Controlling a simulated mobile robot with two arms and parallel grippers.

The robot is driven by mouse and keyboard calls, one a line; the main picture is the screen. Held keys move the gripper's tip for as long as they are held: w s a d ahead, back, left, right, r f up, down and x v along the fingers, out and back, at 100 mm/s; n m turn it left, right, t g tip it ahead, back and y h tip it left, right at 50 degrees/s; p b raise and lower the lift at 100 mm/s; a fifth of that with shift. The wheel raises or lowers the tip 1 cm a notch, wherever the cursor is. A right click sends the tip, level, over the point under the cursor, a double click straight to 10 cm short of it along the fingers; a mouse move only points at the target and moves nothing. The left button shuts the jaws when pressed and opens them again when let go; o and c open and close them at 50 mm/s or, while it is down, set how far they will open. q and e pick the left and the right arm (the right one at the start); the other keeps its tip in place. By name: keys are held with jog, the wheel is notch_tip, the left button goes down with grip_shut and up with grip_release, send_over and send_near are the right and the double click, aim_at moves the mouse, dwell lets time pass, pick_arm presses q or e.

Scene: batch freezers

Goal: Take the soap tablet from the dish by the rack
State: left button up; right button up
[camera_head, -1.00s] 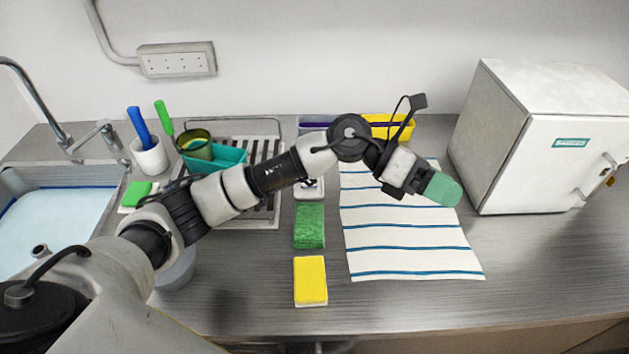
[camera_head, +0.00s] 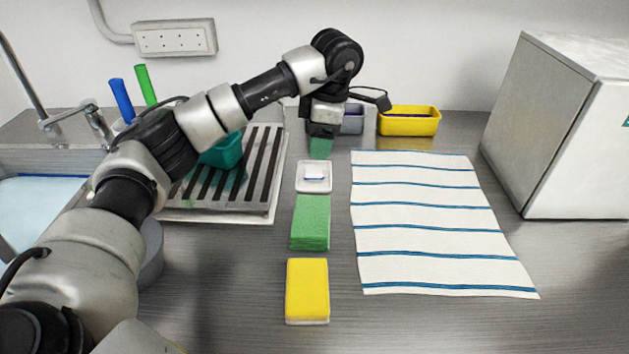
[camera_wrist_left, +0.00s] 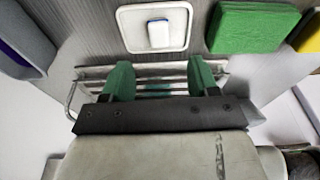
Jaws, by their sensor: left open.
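A white soap tablet with a blue band (camera_head: 314,174) lies in a small white square dish (camera_head: 301,184), just right of the slatted metal rack (camera_head: 262,190). In the left wrist view the tablet (camera_wrist_left: 158,33) lies in the dish (camera_wrist_left: 128,28), beyond the fingertips. My left gripper (camera_head: 321,152) points down just behind the dish, its green fingers close to the dish's far edge. In the left wrist view the two fingers (camera_wrist_left: 160,70) stand apart with nothing between them. My right gripper is not in view.
A green pad stack (camera_head: 311,222) and a yellow sponge (camera_head: 307,290) lie in front of the dish. A striped towel (camera_head: 430,225) lies to the right. A yellow bin (camera_head: 408,120) and a grey bin (camera_head: 352,120) stand behind. A white box-shaped appliance (camera_head: 545,130) stands far right.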

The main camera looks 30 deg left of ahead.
aim_at(314, 171)
pick_arm(q)
jog(key=f, duration=0.5)
jog(key=a+f, duration=0.1)
jog(key=f, duration=0.1)
jog(key=shift+s+f+p, duration=0.2)
jog(key=shift+f+p, duration=0.05)
jog(key=shift+p, duration=0.1)
jog(key=shift+c, duration=0.4)
jog(key=c, duration=0.9)
jog(key=shift+r, duration=0.1)
